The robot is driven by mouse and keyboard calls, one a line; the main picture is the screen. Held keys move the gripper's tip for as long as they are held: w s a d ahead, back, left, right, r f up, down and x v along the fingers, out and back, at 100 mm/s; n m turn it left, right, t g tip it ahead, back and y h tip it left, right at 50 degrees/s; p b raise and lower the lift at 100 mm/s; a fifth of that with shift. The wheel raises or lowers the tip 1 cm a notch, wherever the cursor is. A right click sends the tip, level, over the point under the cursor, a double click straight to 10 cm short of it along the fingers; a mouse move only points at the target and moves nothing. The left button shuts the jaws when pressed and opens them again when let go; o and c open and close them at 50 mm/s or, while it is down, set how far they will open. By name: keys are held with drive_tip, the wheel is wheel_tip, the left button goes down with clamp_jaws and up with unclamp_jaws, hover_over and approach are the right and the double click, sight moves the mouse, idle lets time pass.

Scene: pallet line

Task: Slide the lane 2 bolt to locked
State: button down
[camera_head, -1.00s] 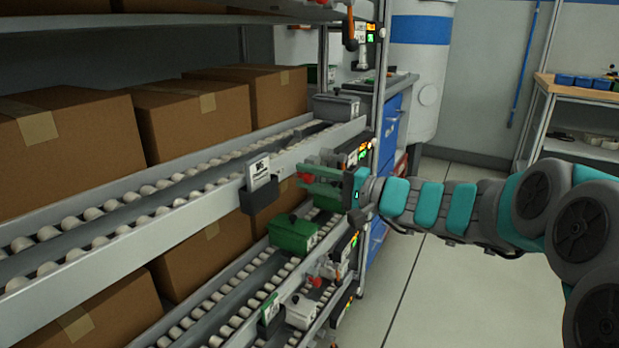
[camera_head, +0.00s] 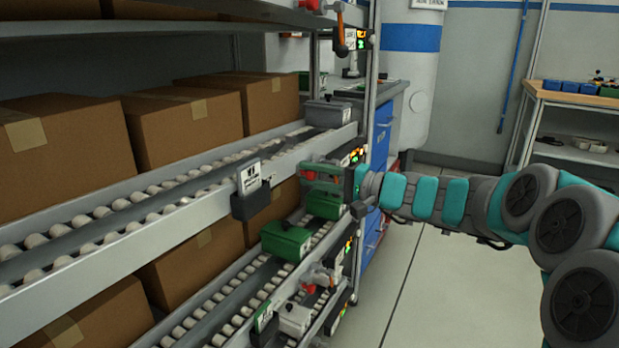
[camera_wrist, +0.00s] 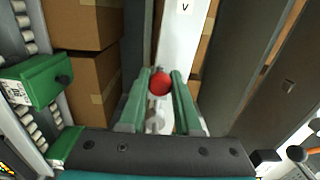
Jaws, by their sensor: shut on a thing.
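The bolt's red knob (camera_wrist: 160,84) sits between the two green fingers of my gripper (camera_wrist: 161,76) in the wrist view, with a pale metal part below it. In the head view my gripper (camera_head: 318,175) reaches in from the right to the end of the middle roller lane, and the red knob (camera_head: 308,175) shows at its fingertips. My gripper is shut on the knob. The bolt's body and its locked or unlocked marks are mostly hidden by the fingers. I cannot read a lane number there.
A small lit display (camera_head: 353,157) is just above my gripper. Green bins (camera_head: 286,241) sit on the lower lane, near another red-knobbed bolt (camera_head: 308,287). A card holder (camera_head: 252,200) juts from the middle rail. The floor (camera_head: 440,290) at the right is clear.

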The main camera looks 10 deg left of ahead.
drive_tip(key=shift+w+d, duration=0.1)
drive_tip(key=shift+w, duration=0.05)
drive_tip(key=c, duration=0.6)
unclamp_jaws()
drive_tip(key=v, duration=0.7)
drive_tip(key=shift+d+b, duration=0.4)
